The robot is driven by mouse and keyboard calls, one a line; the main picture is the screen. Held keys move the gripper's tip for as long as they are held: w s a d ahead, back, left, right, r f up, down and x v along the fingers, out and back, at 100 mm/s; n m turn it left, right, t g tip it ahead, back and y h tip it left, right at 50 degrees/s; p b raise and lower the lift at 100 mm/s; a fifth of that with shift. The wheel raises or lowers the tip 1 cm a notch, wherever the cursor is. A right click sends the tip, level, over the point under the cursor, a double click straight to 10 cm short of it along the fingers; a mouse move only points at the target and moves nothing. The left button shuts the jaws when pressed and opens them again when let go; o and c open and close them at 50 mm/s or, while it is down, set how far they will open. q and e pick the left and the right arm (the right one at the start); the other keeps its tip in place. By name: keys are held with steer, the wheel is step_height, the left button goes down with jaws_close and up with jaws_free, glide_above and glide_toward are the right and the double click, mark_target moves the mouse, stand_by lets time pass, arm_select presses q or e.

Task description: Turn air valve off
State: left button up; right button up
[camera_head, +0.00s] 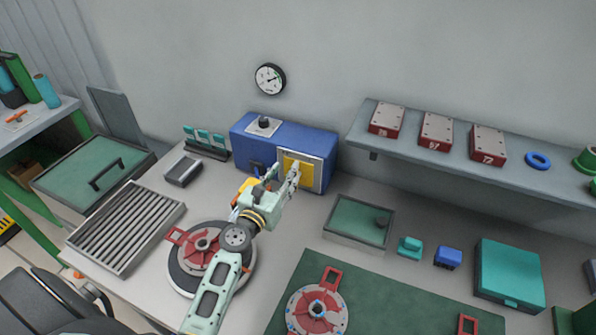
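A blue box-shaped machine (239,140) stands on the table against the wall. A black knob (264,121) on a pale plate sits on its top, and a yellow panel (316,176) in a grey frame is on its front. I cannot tell for sure which part is the air valve; a small orange handle (17,117) also lies on a pale plate on the left shelf. My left gripper (283,174) is in front of the blue machine, by the yellow panel. Its fingers look apart, with nothing visible between them. Whether they touch the panel is unclear. My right gripper is out of view.
A round gauge (270,79) hangs on the wall above. A red fixture (199,247) on a round base lies under my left arm. A wall shelf (400,148) holds red blocks.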

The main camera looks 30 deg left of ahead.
arm_select(q)
step_height(320, 180, down, 7)
steer(key=b, duration=0.5)
steer(key=shift+f, duration=0.2)
steer(key=w, duration=0.7)
steer(key=shift+w+a+r, duration=0.15)
steer(key=shift+w+a, duration=0.05)
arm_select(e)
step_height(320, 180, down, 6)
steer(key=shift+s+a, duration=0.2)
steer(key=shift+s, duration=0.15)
arm_select(q)
steer(key=shift+c, duration=0.5)
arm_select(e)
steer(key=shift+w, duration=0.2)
arm_select(q)
steer(key=c, duration=0.4)
jaws_close()
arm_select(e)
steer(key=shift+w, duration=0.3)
